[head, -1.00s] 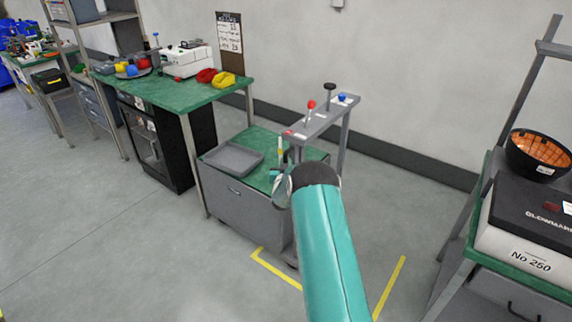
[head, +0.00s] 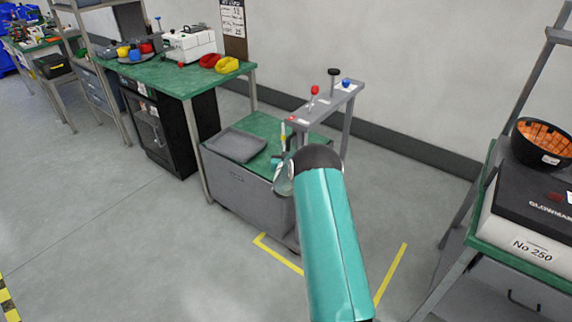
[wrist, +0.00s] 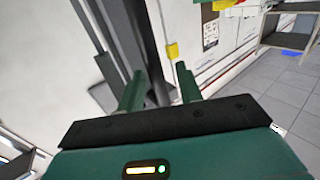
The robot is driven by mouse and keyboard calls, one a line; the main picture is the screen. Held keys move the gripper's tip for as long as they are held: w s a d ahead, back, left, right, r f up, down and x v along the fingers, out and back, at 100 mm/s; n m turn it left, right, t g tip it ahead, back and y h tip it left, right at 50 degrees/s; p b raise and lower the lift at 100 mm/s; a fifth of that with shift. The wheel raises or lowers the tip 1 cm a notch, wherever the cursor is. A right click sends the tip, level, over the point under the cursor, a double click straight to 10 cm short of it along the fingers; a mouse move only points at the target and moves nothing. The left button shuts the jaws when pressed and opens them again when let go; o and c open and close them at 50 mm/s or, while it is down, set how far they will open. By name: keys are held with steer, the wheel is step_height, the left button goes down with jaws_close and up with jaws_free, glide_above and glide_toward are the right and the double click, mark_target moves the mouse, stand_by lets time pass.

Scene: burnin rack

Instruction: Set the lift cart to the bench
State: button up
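The lift cart (head: 247,193) is a grey cabinet with a green top, standing on the floor beside the bench. A raised grey panel on posts at its right end (head: 325,104) carries a red-knobbed lever (head: 314,92), a black-knobbed lever (head: 333,74) and a blue knob (head: 346,83). The green-topped bench (head: 185,79) stands just behind and left of the cart, its top higher than the cart's. My teal arm reaches toward the cart's right side and hides part of it. In the wrist view my gripper (wrist: 160,88) has its two fingers apart with nothing between them.
A grey tray (head: 236,145) lies on the cart top. Yellow floor lines (head: 277,255) mark a corner near the cart. Another green bench (head: 530,262) with a labelled case (head: 525,238) and a black bowl (head: 541,148) is at the right. The front-left floor is open.

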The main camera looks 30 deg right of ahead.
steer(key=v, duration=1.2)
steer(key=shift+s, duration=0.25)
steer(key=s+a+r+n+g+y, duration=0.2)
steer(key=s+a+r+y, duration=0.2)
steer(key=a+r, duration=0.55)
steer(key=s+a+r+n+g+y, duration=0.1)
steer(key=s+a+r+n+y, duration=0.2)
steer(key=a+r, duration=0.65)
steer(key=s+a+r+g+y, duration=0.1)
steer(key=s+a+r+g, duration=0.1)
steer(key=s, duration=0.8)
steer(key=s+a+r+n+g+y, duration=0.1)
steer(key=s+a+r+g, duration=0.1)
steer(key=s, duration=0.8)
steer(key=s+a+r+g, duration=0.2)
steer(key=s, duration=0.9)
steer(key=shift+a+r+n+y, duration=0.3)
steer(key=shift+a+r+y, duration=0.05)
steer(key=shift+r+y, duration=0.05)
